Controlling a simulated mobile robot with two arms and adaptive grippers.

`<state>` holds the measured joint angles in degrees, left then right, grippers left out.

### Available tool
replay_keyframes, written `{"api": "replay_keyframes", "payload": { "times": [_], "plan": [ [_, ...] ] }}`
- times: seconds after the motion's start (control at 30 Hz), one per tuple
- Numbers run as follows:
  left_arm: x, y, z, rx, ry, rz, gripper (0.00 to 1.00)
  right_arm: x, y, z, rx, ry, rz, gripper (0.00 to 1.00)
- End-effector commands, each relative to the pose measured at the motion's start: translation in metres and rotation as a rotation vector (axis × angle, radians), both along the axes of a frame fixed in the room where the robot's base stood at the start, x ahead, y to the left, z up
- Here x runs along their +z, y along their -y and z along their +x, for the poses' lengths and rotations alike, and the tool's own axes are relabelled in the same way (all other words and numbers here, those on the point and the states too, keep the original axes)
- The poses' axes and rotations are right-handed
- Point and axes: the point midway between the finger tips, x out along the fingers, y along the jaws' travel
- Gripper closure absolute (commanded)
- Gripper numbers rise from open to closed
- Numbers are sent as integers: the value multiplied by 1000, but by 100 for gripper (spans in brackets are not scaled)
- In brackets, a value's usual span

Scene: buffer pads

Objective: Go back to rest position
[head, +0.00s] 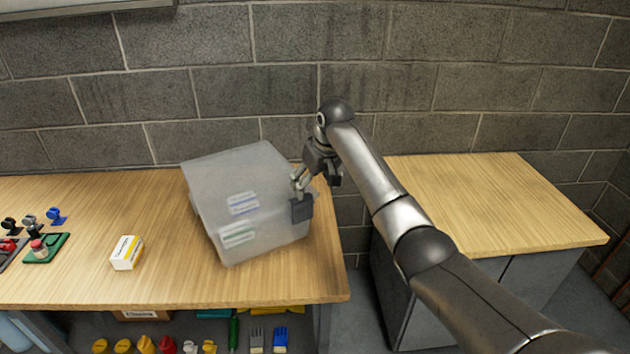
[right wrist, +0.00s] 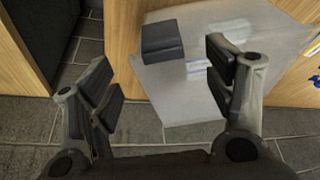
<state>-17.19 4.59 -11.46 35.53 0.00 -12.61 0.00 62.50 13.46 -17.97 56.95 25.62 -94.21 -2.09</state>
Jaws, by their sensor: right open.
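My right gripper (head: 316,190) is at the right side of a translucent grey plastic box (head: 205,197), above the table's right end. It is open, and in the right wrist view its two fingers (right wrist: 166,85) stand wide apart with nothing held between them. The box also shows in the right wrist view (right wrist: 255,60), beyond the fingers, with a dark grey block (right wrist: 162,41) at its edge. The box sits tilted on the table with labels on its front. I cannot tell whether a finger touches it. My left gripper is not in view.
The wooden table (head: 180,285) also holds a small white and yellow carton (head: 127,252) and several small items at the far left. A second wooden-topped cabinet (head: 500,200) stands right, its top clear, across a gap. A block wall (head: 420,60) is behind.

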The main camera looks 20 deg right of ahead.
Motion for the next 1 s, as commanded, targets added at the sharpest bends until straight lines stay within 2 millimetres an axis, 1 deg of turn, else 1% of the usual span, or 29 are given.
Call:
{"api": "replay_keyframes", "payload": {
  "times": [0.1, 0.2, 0.57, 0.63, 0.67, 0.77, 0.87, 0.9, 0.97, 1.0],
  "plan": [
    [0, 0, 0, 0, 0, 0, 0, 6, 1, -2, -1, 0, 0, 25],
    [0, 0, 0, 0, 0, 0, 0, 7, 1, -3, -1, -1, 0, 25],
    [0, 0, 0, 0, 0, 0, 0, 7, 1, -3, 0, 0, -1, 25],
    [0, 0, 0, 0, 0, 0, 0, 3, 0, -5, 1, -2, -2, 25],
    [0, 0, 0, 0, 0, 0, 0, -1, -1, -6, 4, -3, -3, 25],
    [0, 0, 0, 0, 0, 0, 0, -25, -8, -17, 17, -12, -10, 25],
    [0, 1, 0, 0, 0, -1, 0, -61, -17, -37, 37, -20, -20, 25],
    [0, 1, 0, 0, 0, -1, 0, -76, -22, -47, 44, -23, -23, 25],
    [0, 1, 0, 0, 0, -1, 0, -99, -28, -64, 56, -27, -29, 25],
    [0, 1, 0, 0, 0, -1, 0, -112, -32, -76, 63, -29, -31, 25]
  ]
}}
